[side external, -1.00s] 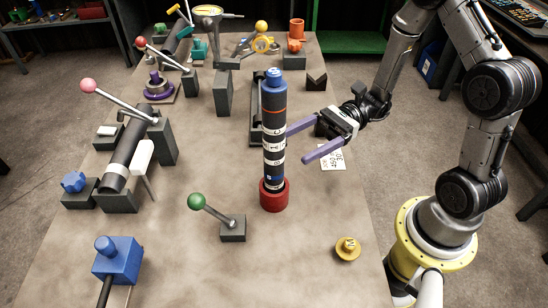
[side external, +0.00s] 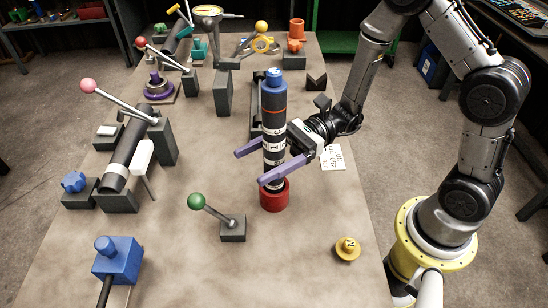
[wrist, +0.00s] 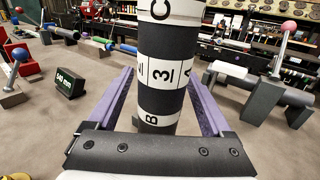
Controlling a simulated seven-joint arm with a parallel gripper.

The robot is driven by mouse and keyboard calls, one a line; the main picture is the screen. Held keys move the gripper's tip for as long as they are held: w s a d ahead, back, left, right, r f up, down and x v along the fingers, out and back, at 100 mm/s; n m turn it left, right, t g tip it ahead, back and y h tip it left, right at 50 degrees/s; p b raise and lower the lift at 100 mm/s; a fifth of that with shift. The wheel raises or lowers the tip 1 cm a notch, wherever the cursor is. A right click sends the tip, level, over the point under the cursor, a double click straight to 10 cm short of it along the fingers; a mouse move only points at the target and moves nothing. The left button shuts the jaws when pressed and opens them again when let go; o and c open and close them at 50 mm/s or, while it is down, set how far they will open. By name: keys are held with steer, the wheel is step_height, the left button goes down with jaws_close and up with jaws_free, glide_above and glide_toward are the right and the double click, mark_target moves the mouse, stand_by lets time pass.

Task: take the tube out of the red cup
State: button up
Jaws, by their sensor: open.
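The tube (side external: 273,110) stands upright in the red cup (side external: 274,196). It is dark with white lettered bands, an orange ring and a blue cap. My gripper (side external: 249,164) is open, with its two purple fingers on either side of the tube's lower part, above the cup. In the wrist view the tube (wrist: 160,70) stands between the fingers (wrist: 165,90), with a gap showing on both sides. The red cup is hidden in the wrist view.
A green-knobbed lever (side external: 232,228) stands in front of the cup. A yellow knob (side external: 347,248) lies to the right. A dark block (side external: 223,92) and a pink-knobbed lever (side external: 120,100) stand to the left. The front middle of the table is clear.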

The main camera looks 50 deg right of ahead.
jaws_close()
stand_by(0.4)
stand_by(1.0)
